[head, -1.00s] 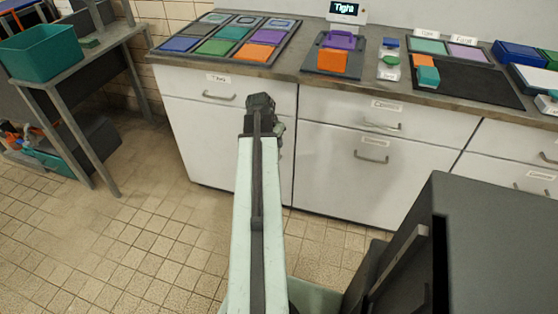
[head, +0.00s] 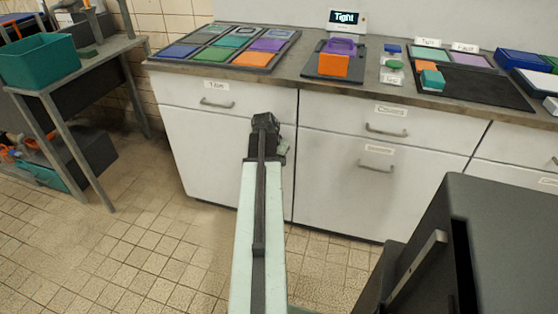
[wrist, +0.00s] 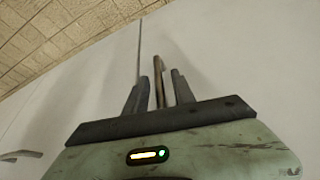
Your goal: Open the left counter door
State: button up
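The left counter door (head: 222,158) is the white panel under the top-left drawer, and it is shut in the head view. My gripper (head: 268,135) is in front of its upper right part and hides that area, including any door handle there. In the wrist view the white door face (wrist: 225,60) fills most of the picture. A thin brownish bar handle (wrist: 158,70) stands upright between the two fingers of my gripper (wrist: 159,85). The fingers are apart, with a narrow gap showing on each side of the bar.
The drawer handle (head: 217,104) is above the door, left of my gripper. A dark grey cabinet (head: 500,240) stands at the near right. A table with a teal bin (head: 38,60) is at the left. Tiled floor (head: 150,250) in front of the door is clear.

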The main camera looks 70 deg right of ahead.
grip_shut()
jog(key=shift+w, duration=0.1)
dwell(1.0)
